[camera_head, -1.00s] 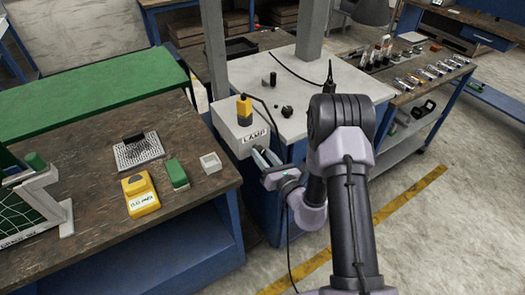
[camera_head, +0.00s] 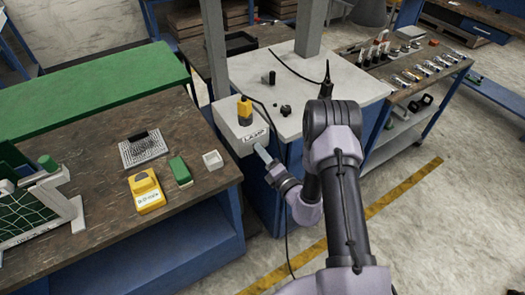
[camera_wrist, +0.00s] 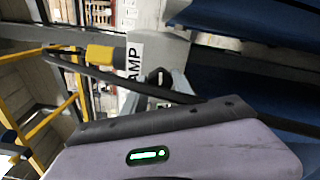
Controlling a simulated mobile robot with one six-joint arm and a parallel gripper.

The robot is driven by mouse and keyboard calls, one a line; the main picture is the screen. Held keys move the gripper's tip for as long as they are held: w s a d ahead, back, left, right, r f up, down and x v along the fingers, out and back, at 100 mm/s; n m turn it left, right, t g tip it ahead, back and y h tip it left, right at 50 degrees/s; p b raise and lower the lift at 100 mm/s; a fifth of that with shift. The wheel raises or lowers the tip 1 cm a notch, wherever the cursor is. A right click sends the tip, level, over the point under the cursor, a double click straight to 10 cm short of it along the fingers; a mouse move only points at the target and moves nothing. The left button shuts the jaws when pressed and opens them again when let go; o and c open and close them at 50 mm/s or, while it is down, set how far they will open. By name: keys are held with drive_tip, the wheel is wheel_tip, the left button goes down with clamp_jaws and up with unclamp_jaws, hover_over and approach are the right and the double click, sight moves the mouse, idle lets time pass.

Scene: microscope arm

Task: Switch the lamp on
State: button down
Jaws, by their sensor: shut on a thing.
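The lamp switch box (camera_head: 238,133) is a pale box with a LAMP label at the corner of the white bench. A yellow and black piece (camera_head: 244,109) stands on top of it. My gripper (camera_head: 261,153) is at the box's front face, just below the label, with its fingers seen edge-on. In the wrist view, part of the label (camera_wrist: 134,62) and the yellow piece (camera_wrist: 100,53) show above my gripper (camera_wrist: 166,82). The fingers are shut on a small dark lamp knob (camera_wrist: 160,76), mostly hidden between them.
A wooden workbench (camera_head: 95,195) with a yellow device (camera_head: 147,193) and a green block (camera_head: 180,171) stands left. Open floor lies front right.

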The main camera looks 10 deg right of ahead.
drive_tip(key=shift+m, duration=0.6)
drive_tip(key=shift+f, duration=0.1)
drive_tip(key=c, duration=1)
unclamp_jaws()
drive_tip(key=p+v, duration=0.1)
drive_tip(key=v, duration=1.6)
drive_tip(key=shift+s+p, duration=0.2)
drive_tip(key=shift+p, duration=0.15)
